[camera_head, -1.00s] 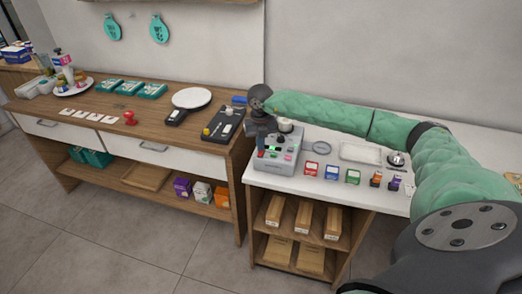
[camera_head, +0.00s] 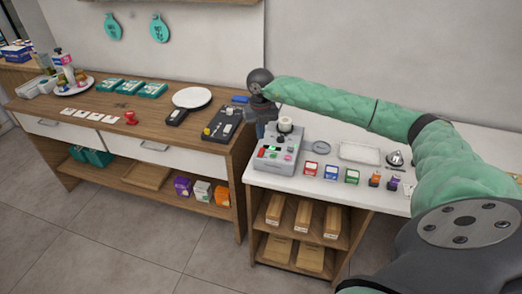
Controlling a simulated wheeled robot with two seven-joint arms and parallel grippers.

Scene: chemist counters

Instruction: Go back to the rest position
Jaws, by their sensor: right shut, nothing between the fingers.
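My right arm, in a green padded sleeve, reaches in from the right over the white counter. My right gripper (camera_head: 264,126) hangs at the left end of that arm, just behind and left of the grey device (camera_head: 278,153). It is shut and empty, and its fingertips are partly hidden. The grey device has a green display, coloured buttons and a white round top with a dark piece. My left gripper is not in view.
The white counter (camera_head: 284,182) holds several small coloured boxes, a white tray (camera_head: 360,153) and a bell (camera_head: 394,158). Floor in front is clear.

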